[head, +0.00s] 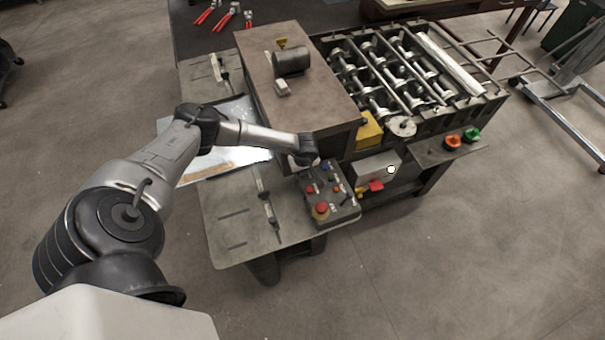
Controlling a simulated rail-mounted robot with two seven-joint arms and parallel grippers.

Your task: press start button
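The control box (342,208) sits at the front right of the machine's side table, with several small knobs and buttons on its sloped top. A large red mushroom button (320,210) is at its near end, and small red and blue buttons lie farther back. I cannot read which one is the start button. My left arm reaches in from the left, and its gripper (303,161) is at the far end of the control box, close to or above its back edge. The fingers are too small and partly hidden to tell open from shut. My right gripper is not in view.
The machine's brown housing (300,85) stands right behind the control box. A roller section (390,75) is at the right, with an orange button (453,142) and a green button (473,133) on a side shelf. A shiny metal sheet (225,160) lies under my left arm.

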